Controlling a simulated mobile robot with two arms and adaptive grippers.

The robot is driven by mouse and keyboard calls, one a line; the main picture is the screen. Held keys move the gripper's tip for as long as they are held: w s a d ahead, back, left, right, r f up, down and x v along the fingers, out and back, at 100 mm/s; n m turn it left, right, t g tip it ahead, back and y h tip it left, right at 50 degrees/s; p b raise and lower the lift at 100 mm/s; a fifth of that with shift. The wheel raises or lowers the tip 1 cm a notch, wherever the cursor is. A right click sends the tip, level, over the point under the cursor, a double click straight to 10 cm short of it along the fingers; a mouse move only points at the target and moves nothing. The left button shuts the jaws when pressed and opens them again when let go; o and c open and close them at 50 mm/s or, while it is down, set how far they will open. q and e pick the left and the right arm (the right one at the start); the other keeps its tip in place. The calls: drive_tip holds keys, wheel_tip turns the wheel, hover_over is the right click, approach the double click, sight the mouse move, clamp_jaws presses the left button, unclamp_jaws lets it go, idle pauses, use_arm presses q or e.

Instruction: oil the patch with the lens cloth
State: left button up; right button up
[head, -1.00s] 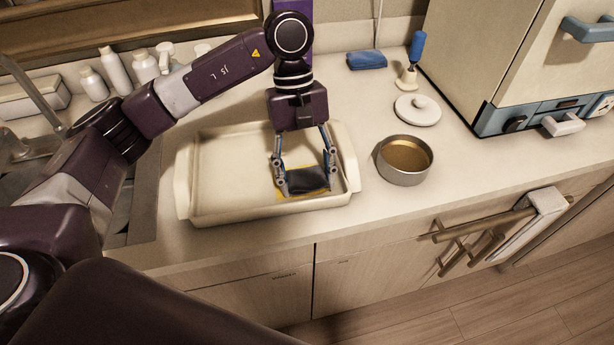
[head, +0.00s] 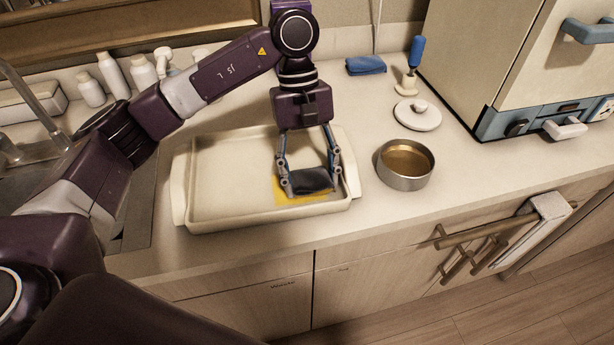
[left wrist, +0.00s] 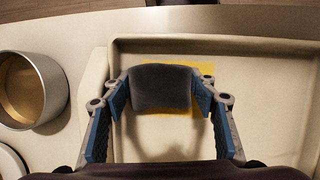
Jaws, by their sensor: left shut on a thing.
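A dark grey cloth (head: 312,181), which I take to be the lens cloth, is pinched between the fingertips of my left gripper (head: 309,178). In the left wrist view the cloth (left wrist: 160,88) spans the gap between both fingers. It is over the yellow patch (head: 282,198) inside the right part of the pale tray (head: 215,218). The cloth hides the patch's middle; yellow shows around it, also in the left wrist view (left wrist: 207,69). Whether the cloth touches the patch is hard to tell. My right gripper is not in view.
A round metal tin (head: 405,180) with amber contents stands right of the tray. Behind it are a white lid (head: 417,120), a blue-handled tool (head: 415,50) and a folded blue cloth (head: 366,66). A large cabinet-like appliance (head: 490,60) stands at the right.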

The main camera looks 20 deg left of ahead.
use_arm(q)
drive_tip(key=shift+w+d+b, duration=0.1)
drive_tip(key=shift+d+b, duration=0.25)
drive_tip(key=shift+d, duration=0.15)
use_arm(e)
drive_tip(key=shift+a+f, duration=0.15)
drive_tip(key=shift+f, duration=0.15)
use_arm(q)
drive_tip(key=shift+w+d+f+b, duration=0.1)
drive_tip(key=shift+d+b, duration=0.2)
drive_tip(key=shift+d, duration=0.25)
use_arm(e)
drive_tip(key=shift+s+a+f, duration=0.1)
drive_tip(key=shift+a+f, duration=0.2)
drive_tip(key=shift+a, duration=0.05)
use_arm(q)
drive_tip(key=shift+r, duration=0.25)
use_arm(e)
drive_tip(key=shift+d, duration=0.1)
